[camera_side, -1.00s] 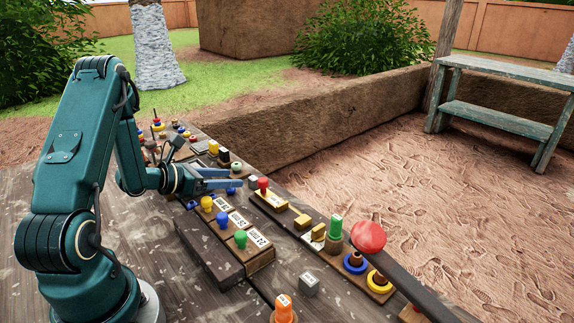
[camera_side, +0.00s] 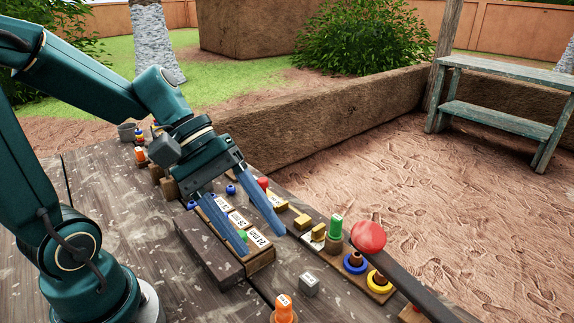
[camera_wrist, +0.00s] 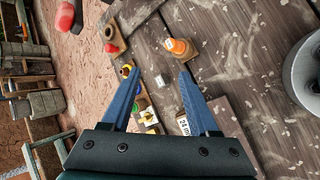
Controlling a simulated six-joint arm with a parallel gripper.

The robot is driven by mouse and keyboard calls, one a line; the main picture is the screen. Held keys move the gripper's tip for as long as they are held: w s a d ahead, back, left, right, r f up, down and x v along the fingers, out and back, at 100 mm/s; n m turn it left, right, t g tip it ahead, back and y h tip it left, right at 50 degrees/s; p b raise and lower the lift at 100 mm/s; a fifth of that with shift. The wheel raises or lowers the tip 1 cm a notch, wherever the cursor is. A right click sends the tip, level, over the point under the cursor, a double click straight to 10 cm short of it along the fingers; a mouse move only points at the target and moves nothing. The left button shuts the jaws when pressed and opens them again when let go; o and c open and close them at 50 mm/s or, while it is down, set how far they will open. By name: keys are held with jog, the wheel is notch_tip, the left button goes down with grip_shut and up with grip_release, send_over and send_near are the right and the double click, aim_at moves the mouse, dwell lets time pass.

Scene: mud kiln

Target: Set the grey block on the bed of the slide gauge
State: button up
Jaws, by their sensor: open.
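The grey block (camera_side: 309,284) is a small cube with a white label on top. It sits on bare table boards right of the labelled wooden holder, and in the wrist view it shows between my fingertips (camera_wrist: 159,81). My gripper (camera_side: 261,244) is open and empty, its blue fingers pointing down over the holder, up and left of the block. What looks like the slide gauge, with yellow blocks (camera_side: 302,221) and a white strip, lies behind the right finger. Its bed is too small to make out clearly.
The labelled holder (camera_side: 262,262) and a dark wooden block (camera_side: 205,250) lie under the fingers. An orange cone (camera_side: 285,308) stands near the grey block. A green cylinder (camera_side: 336,228), a red ball (camera_side: 368,237) and ringed pegs line the right edge. Bare boards surround the block.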

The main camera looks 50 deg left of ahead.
jog(key=s+a+r+m+t+y, duration=0.1)
jog(key=s+a+m+t+y, duration=0.2)
jog(key=m+y, duration=0.4)
jog(key=s+a+m, duration=0.1)
jog(key=a+m, duration=0.1)
jog(key=shift+s+r+m, duration=0.25)
jog(key=shift+m, duration=0.15)
jog(key=shift+a, duration=0.1)
